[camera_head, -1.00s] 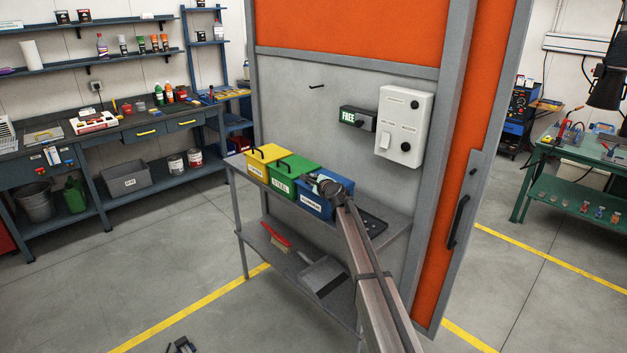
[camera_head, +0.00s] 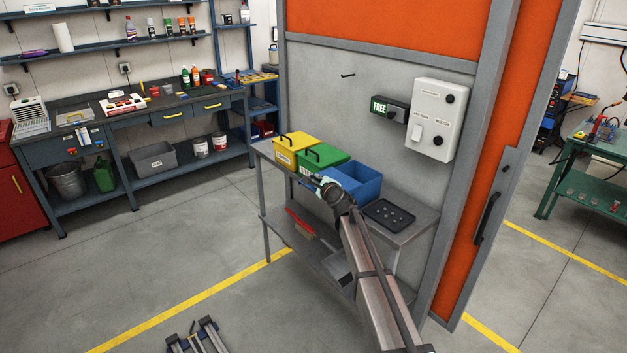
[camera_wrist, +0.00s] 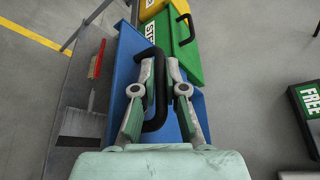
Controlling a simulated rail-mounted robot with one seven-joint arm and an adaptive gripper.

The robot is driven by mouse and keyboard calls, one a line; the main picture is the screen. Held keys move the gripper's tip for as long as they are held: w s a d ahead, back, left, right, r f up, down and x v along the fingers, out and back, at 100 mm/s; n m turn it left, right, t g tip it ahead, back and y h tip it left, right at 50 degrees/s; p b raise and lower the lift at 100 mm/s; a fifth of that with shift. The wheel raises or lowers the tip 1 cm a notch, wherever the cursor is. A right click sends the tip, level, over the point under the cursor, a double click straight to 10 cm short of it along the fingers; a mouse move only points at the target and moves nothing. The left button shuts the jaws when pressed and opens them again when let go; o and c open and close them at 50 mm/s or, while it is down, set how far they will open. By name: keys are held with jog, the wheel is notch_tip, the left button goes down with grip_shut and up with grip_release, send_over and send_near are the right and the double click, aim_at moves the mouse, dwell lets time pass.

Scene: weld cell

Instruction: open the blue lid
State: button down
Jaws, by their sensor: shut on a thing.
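The blue bin (camera_head: 362,178) stands at the right end of the row on the grey shelf, and its open inside shows in the head view. My gripper (camera_head: 322,187) is at the bin's front left, beside the green bin. In the wrist view my gripper (camera_wrist: 158,68) is shut on the black handle (camera_wrist: 149,88), with the handle between both fingers. A blue surface (camera_wrist: 127,50), seemingly the lid, lies behind the handle and fingers. In the head view the lid is mostly hidden by my gripper, so its tilt is unclear.
The green bin (camera_head: 322,159) and yellow bin (camera_head: 293,149) stand shut to the left. A dark tray (camera_head: 388,214) lies on the shelf right of the blue bin. A wall panel with the FREE sign (camera_head: 388,108) is behind. A red brush (camera_head: 300,222) lies on the lower shelf.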

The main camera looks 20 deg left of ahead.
jog(key=c, duration=1.5)
grip_release()
jog(key=shift+w, duration=0.1)
jog(key=v, duration=1.2)
